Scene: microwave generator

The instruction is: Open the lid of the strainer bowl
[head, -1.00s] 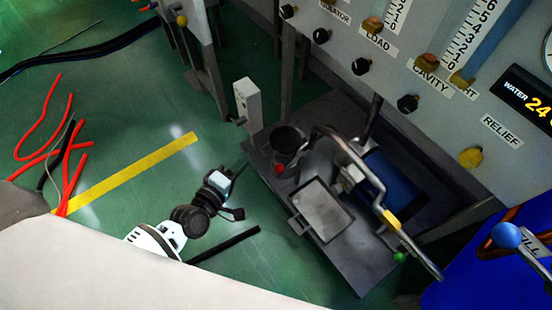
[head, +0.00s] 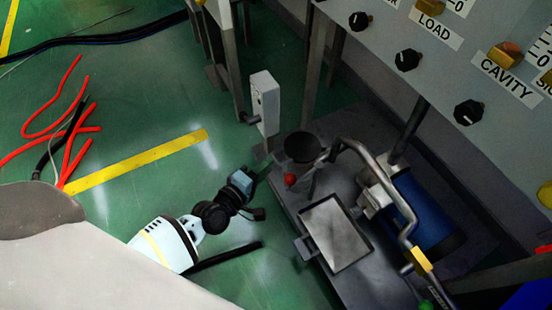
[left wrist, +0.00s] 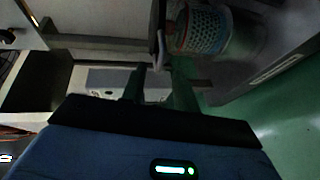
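My left gripper (head: 262,174) is beside the grey equipment platform, left of a dark round bowl-like part (head: 302,147) and a small red knob (head: 290,180). In the left wrist view, a perforated basket (left wrist: 206,30), which looks like the strainer, lies beyond the fingertips at upper right. The two fingers of the left gripper (left wrist: 160,84) are apart with a gap between them. A pale curved handle-like piece (left wrist: 160,50) shows just beyond the gap; I cannot tell whether it is part of the lid. Nothing is clearly held. My right gripper is out of view.
A rectangular grey plate (head: 335,234), a bent metal pipe (head: 378,180) and a blue cylinder (head: 424,212) are on the platform. A white box on a post (head: 264,98) stands behind the gripper. Red hoses (head: 68,150) lie on the green floor at left.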

